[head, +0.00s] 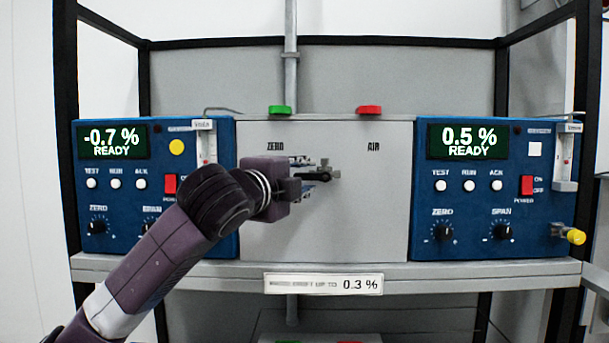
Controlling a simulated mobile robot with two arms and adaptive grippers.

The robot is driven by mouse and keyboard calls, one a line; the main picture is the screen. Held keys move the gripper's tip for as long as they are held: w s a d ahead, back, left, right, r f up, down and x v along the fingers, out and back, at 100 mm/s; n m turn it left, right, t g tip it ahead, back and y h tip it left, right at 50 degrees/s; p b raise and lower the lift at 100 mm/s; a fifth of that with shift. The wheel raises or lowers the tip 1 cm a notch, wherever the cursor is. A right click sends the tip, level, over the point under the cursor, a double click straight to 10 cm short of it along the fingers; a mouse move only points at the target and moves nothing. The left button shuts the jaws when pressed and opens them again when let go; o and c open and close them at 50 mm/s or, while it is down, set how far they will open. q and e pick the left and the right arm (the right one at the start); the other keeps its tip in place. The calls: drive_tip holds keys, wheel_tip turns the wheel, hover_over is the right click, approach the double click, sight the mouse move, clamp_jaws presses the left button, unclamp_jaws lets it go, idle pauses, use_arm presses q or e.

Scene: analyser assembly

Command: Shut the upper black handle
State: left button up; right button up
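A black handle (316,177) on a small metal valve fitting (325,163) is at the middle of the grey panel (345,222), below the ZERO and AIR labels. It looks roughly level, and its left part is hidden by my gripper. My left gripper (308,182) reaches in from the lower left, with its fingers at the left end of the handle. The fingers overlap the handle in the picture; I cannot tell whether they touch it or how far apart they are. My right gripper is out of view.
Blue analysers stand on both sides, left (115,200) and right (470,205), with knobs and buttons. A green handle (280,110) and a red handle (369,110) top the panel. A shelf edge (430,274) runs below. The panel right of the handle is clear.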

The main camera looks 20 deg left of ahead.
use_arm(q)
clamp_jaws()
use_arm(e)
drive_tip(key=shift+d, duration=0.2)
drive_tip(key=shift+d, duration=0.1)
use_arm(q)
drive_tip(key=shift+f, duration=0.1)
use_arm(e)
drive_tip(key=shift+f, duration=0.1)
